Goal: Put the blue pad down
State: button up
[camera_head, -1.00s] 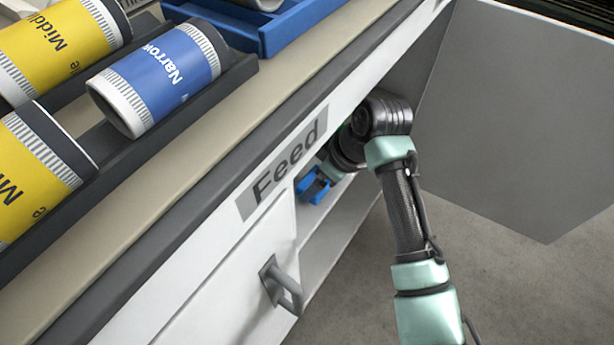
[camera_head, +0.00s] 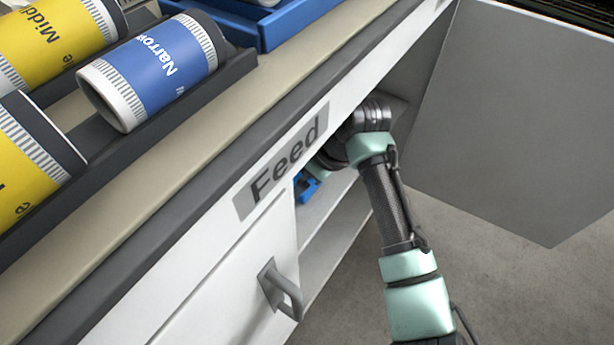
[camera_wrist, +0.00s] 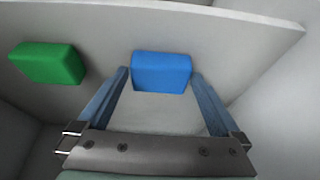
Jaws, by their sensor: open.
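The blue pad (camera_wrist: 161,72) lies on a pale surface inside the cabinet, between the tips of my gripper (camera_wrist: 160,82) in the wrist view. The jaws are open, with a finger at each side of the pad. I cannot tell whether either finger still touches it. In the head view my arm reaches into the open compartment under the "Feed" label, and a small blue part of my gripper (camera_head: 308,186) shows at the opening. The pad cannot be made out for certain there.
A green pad (camera_wrist: 47,63) lies left of the blue pad. A cabinet wall rises at the right in the wrist view. The "Feed" label (camera_head: 283,160) is above the opening, a closed door with a handle (camera_head: 282,290) left of it, an open door panel (camera_head: 510,130) right.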

jog(key=shift+f+b, duration=0.15)
jog(key=shift+b, duration=0.15)
jog(key=shift+f+b, duration=0.15)
jog(key=shift+b, duration=0.3)
jog(key=shift+p+v, duration=1.05)
jog(key=shift+p, duration=0.05)
jog(key=s+d+p, duration=0.4)
jog(key=s+d, duration=0.2)
jog(key=d, duration=0.3)
jog(key=shift+s+d+f, duration=0.2)
jog(key=shift+s, duration=0.2)
